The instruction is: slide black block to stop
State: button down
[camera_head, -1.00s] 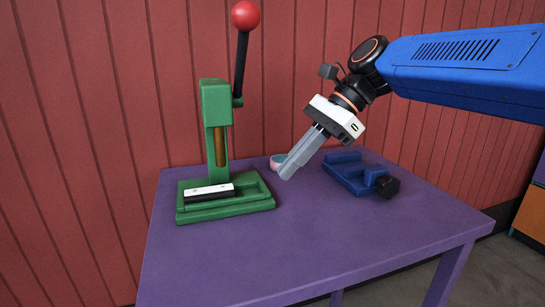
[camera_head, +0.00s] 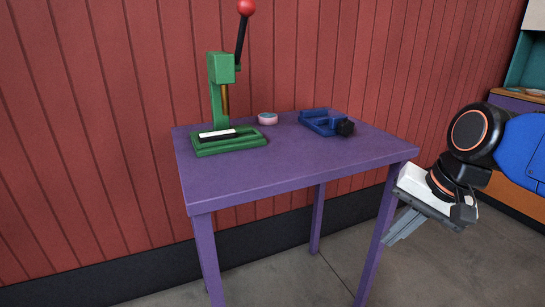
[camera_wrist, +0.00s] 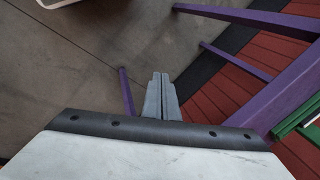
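The black block (camera_head: 222,138), with a white top face, lies on the base of the green lever press (camera_head: 231,149) at the back left of the purple table. My gripper (camera_head: 398,230) is beyond the table's right front corner, below the tabletop and well away from the block. In the wrist view its two grey fingers (camera_wrist: 160,92) lie together with nothing visible between them. Part of the green press base (camera_wrist: 300,115) shows at that view's right edge. Where the stop is cannot be made out.
A blue vise-like fixture (camera_head: 325,121) with a black knob stands at the table's back right. A small pink and teal round container (camera_head: 267,118) stands between it and the press. The front of the purple tabletop (camera_head: 290,170) is clear.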

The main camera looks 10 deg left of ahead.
jog(key=s+d+f+n+t+h, duration=0.2)
jog(key=s+d+f+n+h, duration=0.1)
jog(key=s+d+f, duration=0.4)
jog(key=d+f+n, duration=0.1)
jog(key=d+f, duration=0.1)
jog(key=d, duration=0.2)
jog(key=shift+s+f, duration=0.35)
jog(key=shift+f, duration=0.05)
